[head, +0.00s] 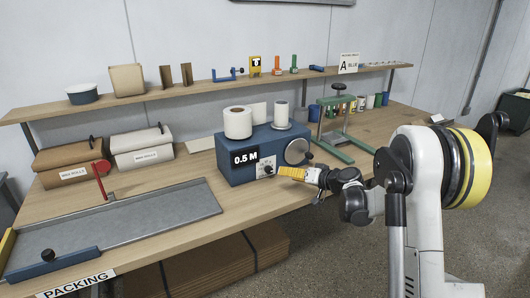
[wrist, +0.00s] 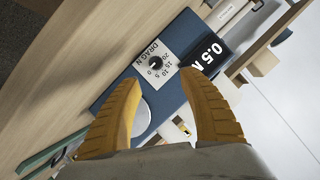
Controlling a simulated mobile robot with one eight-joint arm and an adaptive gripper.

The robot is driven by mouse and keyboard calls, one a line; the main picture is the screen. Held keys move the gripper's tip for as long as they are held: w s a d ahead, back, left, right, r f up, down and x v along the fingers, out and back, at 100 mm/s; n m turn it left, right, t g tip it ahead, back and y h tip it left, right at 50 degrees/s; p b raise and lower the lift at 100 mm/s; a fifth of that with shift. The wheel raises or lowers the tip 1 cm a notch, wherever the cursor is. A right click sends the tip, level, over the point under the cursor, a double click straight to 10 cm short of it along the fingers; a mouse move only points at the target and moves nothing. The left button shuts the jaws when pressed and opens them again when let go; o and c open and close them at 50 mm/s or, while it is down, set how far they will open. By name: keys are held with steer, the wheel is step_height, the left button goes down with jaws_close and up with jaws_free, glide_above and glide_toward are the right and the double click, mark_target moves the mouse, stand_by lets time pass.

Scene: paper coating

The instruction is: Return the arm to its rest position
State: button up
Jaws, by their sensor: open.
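My gripper (head: 291,173) has yellow fingers and is in front of the blue machine (head: 235,171) on the table, close to its dial (head: 267,169). In the wrist view my gripper (wrist: 165,105) has its two yellow fingers spread apart with nothing between them. The drag dial (wrist: 155,62) and the 0.5 label (wrist: 208,55) of the machine lie beyond the fingertips. My white arm reaches in from the right side of the head view. I cannot tell whether a fingertip touches the machine.
The wooden table (head: 185,230) holds a grey tray (head: 130,222) at left, wax roll boxes (head: 140,147) behind it, and a green stand (head: 340,138) right of the machine. White rolls (head: 238,123) sit on the machine. A shelf (head: 200,93) with small items runs behind. Floor shows at lower right.

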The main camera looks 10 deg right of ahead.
steer(key=s+a+r+g+h, duration=0.1)
steer(key=s+a+r, duration=0.2)
steer(key=s, duration=0.4)
steer(key=s+a+r+g+h, duration=0.1)
steer(key=s+a+r, duration=0.1)
steer(key=s+r, duration=0.3)
steer(key=s+a+r+g+h, duration=0.1)
steer(key=s+a+r, duration=0.15)
steer(key=s, duration=0.55)
steer(key=s+d+f+g+h, duration=0.1)
steer(key=s+f+h, duration=0.1)
steer(key=s, duration=0.9)
steer(key=s+d+f+n+h, duration=0.1)
steer(key=s+f+h, duration=0.1)
steer(key=s, duration=1)
steer(key=shift+s+f+g, duration=0.2)
steer(key=shift+s+g, duration=0.05)
steer(key=shift+g, duration=0.15)
